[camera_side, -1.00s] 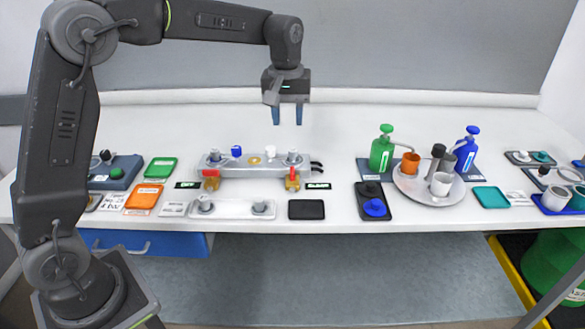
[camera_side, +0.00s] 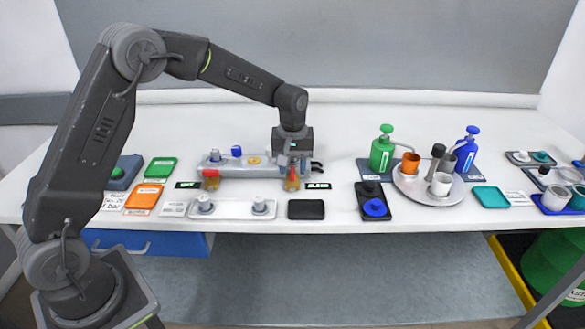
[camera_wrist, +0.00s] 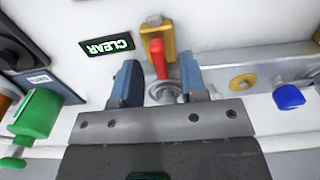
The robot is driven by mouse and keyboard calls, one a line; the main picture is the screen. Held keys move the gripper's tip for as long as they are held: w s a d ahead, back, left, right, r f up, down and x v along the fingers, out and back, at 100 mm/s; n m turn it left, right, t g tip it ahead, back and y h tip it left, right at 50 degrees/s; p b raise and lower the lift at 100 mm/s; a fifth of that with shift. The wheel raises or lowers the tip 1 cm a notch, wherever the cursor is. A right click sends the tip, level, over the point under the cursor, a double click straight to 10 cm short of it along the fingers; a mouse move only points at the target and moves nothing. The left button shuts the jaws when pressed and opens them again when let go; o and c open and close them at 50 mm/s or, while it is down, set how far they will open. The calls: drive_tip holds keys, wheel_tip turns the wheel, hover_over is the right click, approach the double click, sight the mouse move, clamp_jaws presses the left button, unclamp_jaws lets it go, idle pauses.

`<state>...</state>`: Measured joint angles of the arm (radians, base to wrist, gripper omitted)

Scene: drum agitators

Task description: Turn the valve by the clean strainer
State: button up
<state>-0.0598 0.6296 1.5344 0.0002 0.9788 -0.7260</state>
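A grey fixture (camera_side: 232,171) with a brass disc (camera_side: 254,161) and a blue knob (camera_side: 236,150) lies mid-table. It has a red-handled brass valve at each front end: the left valve (camera_side: 211,182) and the right valve (camera_side: 292,184). The right valve stands beside a black label (camera_side: 318,186), which reads CLEAR in the wrist view (camera_wrist: 106,47). My gripper (camera_side: 292,170) is down over the right end. In the wrist view its blue fingers (camera_wrist: 158,78) are apart, one each side of the red handle (camera_wrist: 159,59). Contact with the handle cannot be told.
A pale plate with two fittings (camera_side: 232,210) and a black pad (camera_side: 306,209) lie in front. A green pump bottle (camera_side: 382,152), a round tray (camera_side: 410,190) with cups and a blue pump bottle (camera_side: 467,152) stand to the right. The table behind the fixture is clear.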

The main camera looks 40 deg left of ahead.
drive_tip(key=shift+f, duration=0.55)
clamp_jaws()
